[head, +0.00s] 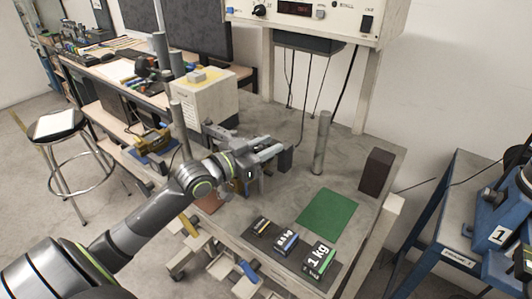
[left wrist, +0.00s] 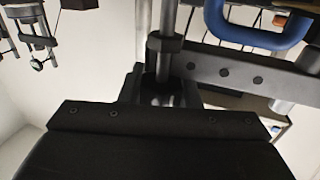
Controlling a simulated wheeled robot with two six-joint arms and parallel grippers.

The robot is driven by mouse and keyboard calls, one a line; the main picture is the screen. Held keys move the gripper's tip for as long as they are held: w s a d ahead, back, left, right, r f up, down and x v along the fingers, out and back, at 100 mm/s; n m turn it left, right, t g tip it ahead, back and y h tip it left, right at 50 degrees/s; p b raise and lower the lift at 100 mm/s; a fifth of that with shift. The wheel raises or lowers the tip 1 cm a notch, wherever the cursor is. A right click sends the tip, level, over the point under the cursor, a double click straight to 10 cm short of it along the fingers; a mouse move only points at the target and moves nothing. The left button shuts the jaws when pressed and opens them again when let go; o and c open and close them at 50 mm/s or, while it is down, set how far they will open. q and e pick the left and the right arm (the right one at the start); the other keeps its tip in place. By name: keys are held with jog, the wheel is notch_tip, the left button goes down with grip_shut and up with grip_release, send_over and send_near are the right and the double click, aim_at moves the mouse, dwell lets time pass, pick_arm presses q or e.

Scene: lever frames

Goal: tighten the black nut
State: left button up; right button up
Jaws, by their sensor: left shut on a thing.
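My left gripper (head: 264,157) reaches in over the bench and is shut at the grey metal assembly there. In the left wrist view, a dark collar (left wrist: 164,43) sits around an upright grey rod (left wrist: 169,16), just ahead of my gripper. The jaws (left wrist: 160,92) are shut on a dark part at the rod's foot, which I take for the black nut; it is mostly hidden. A bar with holes (left wrist: 225,73) runs right from the rod. In the head view, the gripper and wrist cover the nut. My right gripper is not in view.
The bench holds a grey post (head: 322,143), a green mat (head: 327,211), a dark brown block (head: 376,171) and several labelled weights (head: 286,242). A pale box (head: 204,98) stands behind my arm. A blue rounded handle (left wrist: 256,28) shows close to the bar in the left wrist view.

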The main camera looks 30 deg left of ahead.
pick_arm(q)
jog(key=shift+r, duration=0.15)
jog(key=o, duration=1)
jog(key=shift+s, duration=0.1)
jog(key=shift+s+a+f, duration=0.15)
jog(key=shift+s+f, duration=0.05)
jog(key=p+v, duration=0.9)
jog(key=v, duration=0.7)
jog(key=shift+s+a+r, duration=0.1)
jog(key=shift+s, duration=0.2)
